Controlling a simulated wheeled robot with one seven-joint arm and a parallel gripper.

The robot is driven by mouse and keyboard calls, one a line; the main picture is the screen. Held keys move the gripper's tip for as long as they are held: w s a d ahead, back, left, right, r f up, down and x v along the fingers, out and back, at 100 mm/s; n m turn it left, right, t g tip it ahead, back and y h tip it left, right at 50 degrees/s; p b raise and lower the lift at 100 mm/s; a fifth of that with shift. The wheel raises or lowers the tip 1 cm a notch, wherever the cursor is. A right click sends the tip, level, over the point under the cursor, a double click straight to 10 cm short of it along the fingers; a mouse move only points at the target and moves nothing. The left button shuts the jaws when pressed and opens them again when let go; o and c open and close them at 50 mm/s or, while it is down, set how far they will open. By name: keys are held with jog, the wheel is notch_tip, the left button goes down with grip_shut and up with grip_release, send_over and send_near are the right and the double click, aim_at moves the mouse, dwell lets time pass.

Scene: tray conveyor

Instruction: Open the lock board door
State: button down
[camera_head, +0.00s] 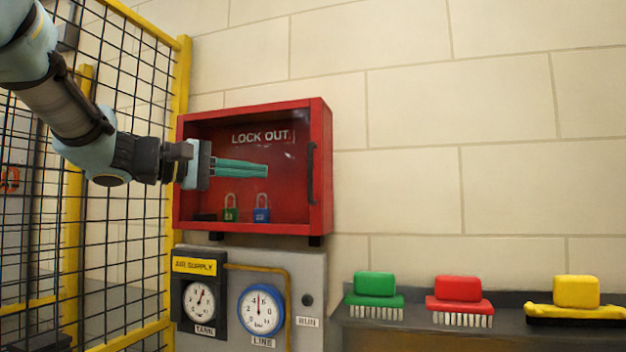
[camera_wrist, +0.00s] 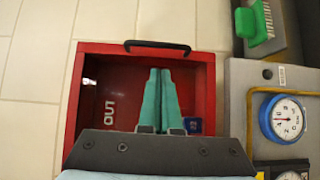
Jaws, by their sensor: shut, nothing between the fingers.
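The lock board (camera_head: 323,150) is a red wall box marked LOCK OUT, with a clear front. Its door looks shut, and a black upright handle (camera_head: 311,172) sits on its right edge. My gripper (camera_head: 265,171) is in front of the clear panel, its teal fingers together and empty, pointing right towards the handle but short of it. In the wrist view the fingertips (camera_wrist: 160,71) lie below the handle (camera_wrist: 157,46) with a gap between. A green padlock (camera_head: 230,212) and a blue padlock (camera_head: 261,213) show behind the panel. I cannot tell whether the fingers touch the panel.
A yellow-framed mesh fence (camera_head: 182,75) stands close on the left, beside my arm. Below the box is a grey gauge panel (camera_head: 309,275) with two dials. A grey shelf (camera_head: 420,325) at lower right holds green, red and yellow brushes. The wall right of the box is clear.

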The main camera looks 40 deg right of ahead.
jog(key=r, duration=0.1)
jog(key=p, duration=0.5)
send_near(320, 171)
jog(key=d, duration=0.4)
jog(key=shift+s+d, duration=0.15)
jog(key=shift+d, duration=0.5)
jog(key=shift+s+f, duration=0.1)
